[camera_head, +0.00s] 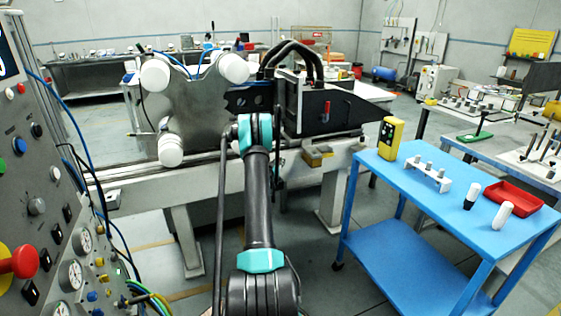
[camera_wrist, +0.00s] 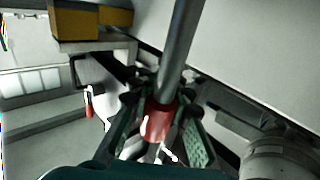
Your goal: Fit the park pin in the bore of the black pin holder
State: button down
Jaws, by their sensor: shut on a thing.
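My gripper (camera_wrist: 160,128) is shut on the park pin (camera_wrist: 178,52) in the wrist view. The pin shows as a grey metal rod with a red band held between the green-padded fingers. The rod runs up out of the picture, so its far end is hidden. In the head view my arm reaches up to the machine, and the gripper and pin are too small and covered to make out. I cannot pick out the black pin holder or its bore with certainty. A dark piece with round holes (camera_head: 245,98) sits left of the black machine housing.
The machine bench has a black slanted panel with a red handle (camera_head: 326,108) and a yellow box (camera_head: 318,155) below it. A blue cart (camera_head: 395,178) with a white rack (camera_head: 428,175) and a red tray (camera_head: 514,197) stands right. A control panel (camera_head: 60,200) is close at left.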

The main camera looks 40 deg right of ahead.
jog(key=shift+f, duration=2.15)
jog(key=c, duration=1.3)
grip_release()
notch_tip(320, 180, up, 10)
jog(key=shift+f, duration=0.1)
